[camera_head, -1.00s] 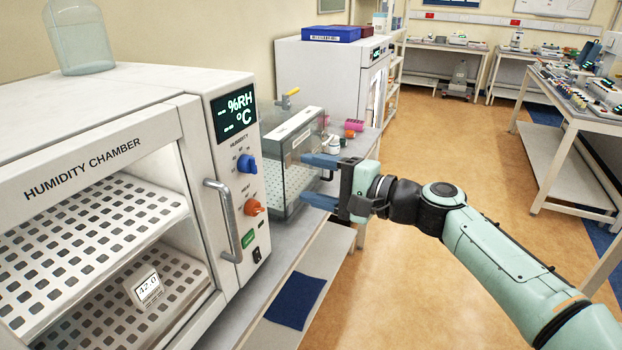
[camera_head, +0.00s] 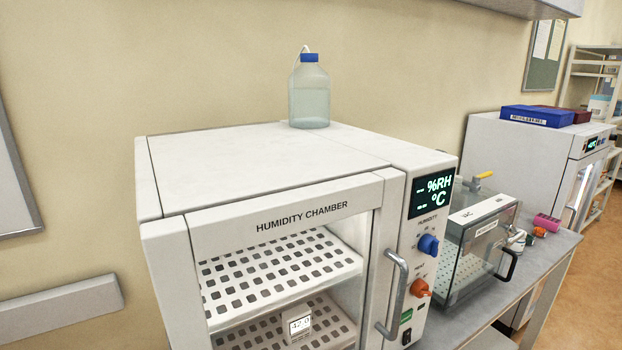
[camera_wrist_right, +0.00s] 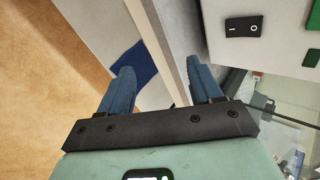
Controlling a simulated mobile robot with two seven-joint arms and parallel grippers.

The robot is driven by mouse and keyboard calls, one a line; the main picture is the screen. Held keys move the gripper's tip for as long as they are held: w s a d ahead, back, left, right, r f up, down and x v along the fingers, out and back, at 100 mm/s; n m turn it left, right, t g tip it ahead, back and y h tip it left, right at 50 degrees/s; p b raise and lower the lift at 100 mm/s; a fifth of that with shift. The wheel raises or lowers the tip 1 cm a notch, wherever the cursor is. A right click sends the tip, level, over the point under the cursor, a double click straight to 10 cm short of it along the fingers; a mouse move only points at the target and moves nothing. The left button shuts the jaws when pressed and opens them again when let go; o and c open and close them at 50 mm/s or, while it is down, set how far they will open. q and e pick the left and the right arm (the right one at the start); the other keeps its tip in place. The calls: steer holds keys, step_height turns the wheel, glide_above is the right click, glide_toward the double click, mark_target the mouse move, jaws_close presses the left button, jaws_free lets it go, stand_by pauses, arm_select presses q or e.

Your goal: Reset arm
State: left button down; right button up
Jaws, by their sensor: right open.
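My right gripper (camera_wrist_right: 162,88) shows only in the right wrist view. Its two blue fingers are apart and nothing is between them. It is near the front panel of the humidity chamber, whose black power switch (camera_wrist_right: 244,27) is at the upper right of that view. In the head view the humidity chamber (camera_head: 290,165) fills the middle, with its handle (camera_head: 393,293) and a lit display (camera_head: 432,196) on the right side. Neither of my arms is in the head view.
A bottle with a blue cap (camera_head: 309,95) stands on the chamber. A clear box (camera_head: 478,250) stands right of the chamber on the grey bench (camera_head: 545,262). A blue mat (camera_wrist_right: 137,62) lies below the right gripper. Open floor (camera_wrist_right: 45,60) is at the left of the wrist view.

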steer(key=s+a+f+n+g+p, duration=0.15)
steer(key=s+f, duration=0.25)
steer(key=f, duration=0.4)
steer(key=s+a+f+n+g+h, duration=0.1)
steer(key=s+a+f+g, duration=0.1)
steer(key=s+f, duration=0.35)
steer(key=s+a+f+n+g, duration=0.2)
steer(key=f, duration=0.8)
arm_select(q)
steer(key=r, duration=0.1)
steer(key=w+r+p, duration=0.1)
steer(key=r+p, duration=0.1)
steer(key=r, duration=0.1)
steer(key=shift+w, duration=0.4)
arm_select(e)
steer(key=s+a+f+n+g, duration=0.1)
steer(key=s+a+f+n, duration=0.1)
steer(key=s, duration=0.4)
steer(key=s+a+f+n+g, duration=0.1)
steer(key=s+a+f+n, duration=0.1)
steer(key=s+a+f, duration=0.2)
steer(key=s+a+f+n+g, duration=0.2)
steer(key=s+a+f, duration=0.1)
steer(key=s, duration=0.7)
steer(key=shift+s+a+y, duration=0.2)
steer(key=shift+a+y, duration=0.2)
steer(key=shift+a, duration=0.35)
steer(key=shift+f, duration=0.1)
